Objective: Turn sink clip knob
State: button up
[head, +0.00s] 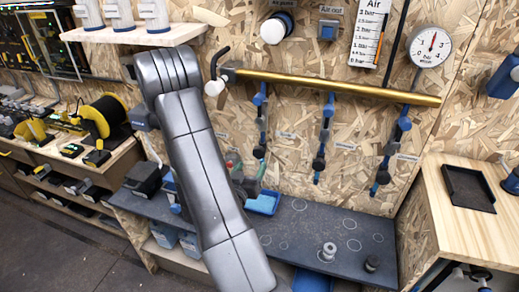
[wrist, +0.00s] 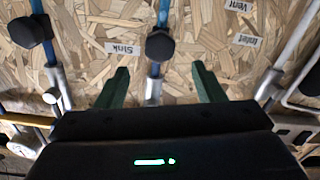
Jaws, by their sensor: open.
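In the wrist view a dark clip knob (wrist: 160,46) sits on a blue tube against the chipboard wall. A small label (wrist: 123,48) that seems to read Sink is just to its left. My gripper (wrist: 162,76) has two green fingers spread apart, one on each side of the tube, with the knob beyond the fingertips and centred between them. Neither finger appears to touch the knob. In the head view my grey arm hides most of my gripper, in front of the lower wall.
Another dark knob (wrist: 28,31) is on a tube at the left. More tubes hang under the brass pipe (head: 330,86), including a blue one (head: 325,135). A dark shelf (head: 330,228) holds small metal parts below.

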aim_at(258, 154)
jog(key=p+x, duration=0.2)
jog(key=x, duration=0.7)
jog(key=shift+c, duration=0.4)
jog(key=c, duration=0.9)
jog(key=shift+f, duration=0.1)
